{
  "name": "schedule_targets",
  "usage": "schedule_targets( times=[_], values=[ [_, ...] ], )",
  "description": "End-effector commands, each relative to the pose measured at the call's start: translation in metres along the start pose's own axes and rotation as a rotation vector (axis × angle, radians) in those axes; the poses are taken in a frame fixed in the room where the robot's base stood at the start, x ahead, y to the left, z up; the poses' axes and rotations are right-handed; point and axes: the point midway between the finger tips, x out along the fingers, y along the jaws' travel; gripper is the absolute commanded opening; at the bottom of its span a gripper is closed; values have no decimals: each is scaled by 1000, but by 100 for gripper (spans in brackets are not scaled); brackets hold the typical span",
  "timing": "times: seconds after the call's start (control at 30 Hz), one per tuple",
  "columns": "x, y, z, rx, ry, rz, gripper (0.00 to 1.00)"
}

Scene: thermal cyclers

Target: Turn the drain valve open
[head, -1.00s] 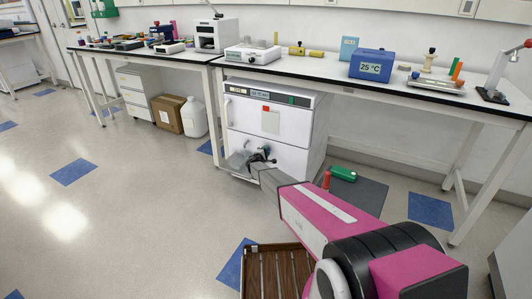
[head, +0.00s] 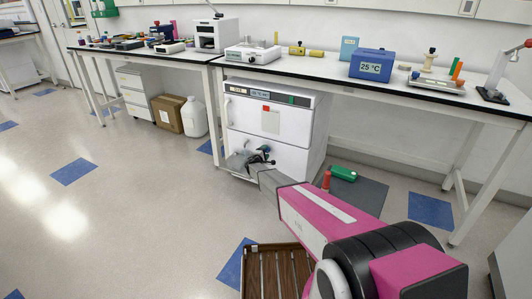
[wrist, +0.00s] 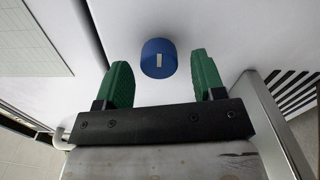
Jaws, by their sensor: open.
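In the head view my gripper (head: 256,159) is at the lower front of the white cabinet machine (head: 245,115) under the bench. The knob cannot be made out clearly there.
The bench (head: 420,93) runs above, with a blue 25 °C unit (head: 371,65) on it. A green object (head: 343,173) and a red bottle (head: 326,180) are on the floor right of the machine. A brown slatted crate (head: 262,262) is in front. The floor to the left is clear.

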Motion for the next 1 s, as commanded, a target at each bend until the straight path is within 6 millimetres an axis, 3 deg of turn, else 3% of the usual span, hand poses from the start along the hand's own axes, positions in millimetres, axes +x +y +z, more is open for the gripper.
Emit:
schedule_targets(
  times=[0.33,0.5,0.87,1.0],
  values=[
    [-65,0,2,0,1,-1,63],
    [-88,0,2,1,0,-1,63],
    [-94,0,0,1,-1,-1,63],
    [-95,3,14,15,-22,-19,63]
  ],
)
